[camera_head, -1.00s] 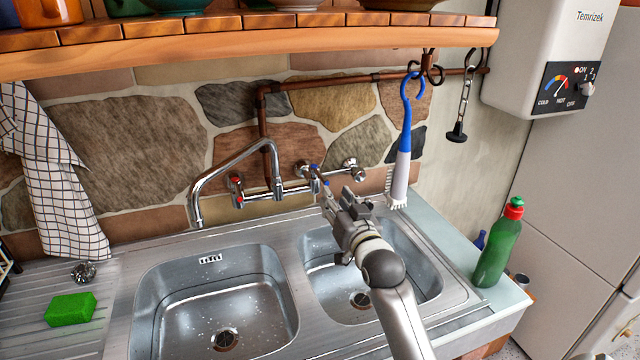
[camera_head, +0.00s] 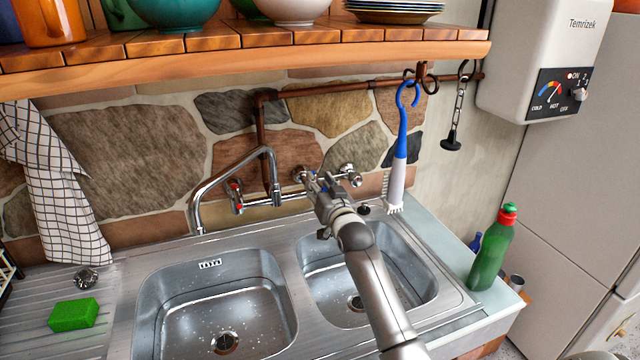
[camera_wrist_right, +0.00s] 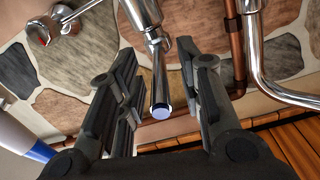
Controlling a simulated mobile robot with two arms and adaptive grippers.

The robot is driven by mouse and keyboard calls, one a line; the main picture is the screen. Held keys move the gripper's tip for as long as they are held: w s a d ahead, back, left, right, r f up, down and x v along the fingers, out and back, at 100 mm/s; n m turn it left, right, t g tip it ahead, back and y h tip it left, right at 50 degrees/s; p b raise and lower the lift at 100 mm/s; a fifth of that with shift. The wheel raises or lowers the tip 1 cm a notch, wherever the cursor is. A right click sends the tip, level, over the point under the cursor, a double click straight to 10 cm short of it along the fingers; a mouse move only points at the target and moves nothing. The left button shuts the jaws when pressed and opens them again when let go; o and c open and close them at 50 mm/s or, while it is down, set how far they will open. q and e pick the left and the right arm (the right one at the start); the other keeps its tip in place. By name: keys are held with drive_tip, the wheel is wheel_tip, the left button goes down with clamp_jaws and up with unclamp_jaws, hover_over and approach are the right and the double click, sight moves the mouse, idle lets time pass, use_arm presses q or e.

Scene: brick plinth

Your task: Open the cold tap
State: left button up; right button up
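The cold tap (camera_head: 301,176) is a chrome valve on the wall mixer, at the middle of the head view. Its lever (camera_wrist_right: 161,84) with a blue end cap shows at the middle of the right wrist view. My right gripper (camera_wrist_right: 158,58) is open, one finger on each side of the lever, with gaps showing between. In the head view my right gripper (camera_head: 320,184) partly hides the lever. The red-marked hot tap (camera_head: 236,196) is to the left on the mixer. My left gripper is not in view.
The curved spout (camera_head: 215,172) is left of the cold tap. A blue-and-white brush (camera_head: 398,175) hangs close by on the right. A wooden shelf (camera_head: 250,52) runs above. The double sink (camera_head: 215,300) below is empty. A green bottle (camera_head: 494,255) stands at the right.

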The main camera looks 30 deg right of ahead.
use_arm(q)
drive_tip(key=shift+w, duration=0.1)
use_arm(e)
clamp_jaws()
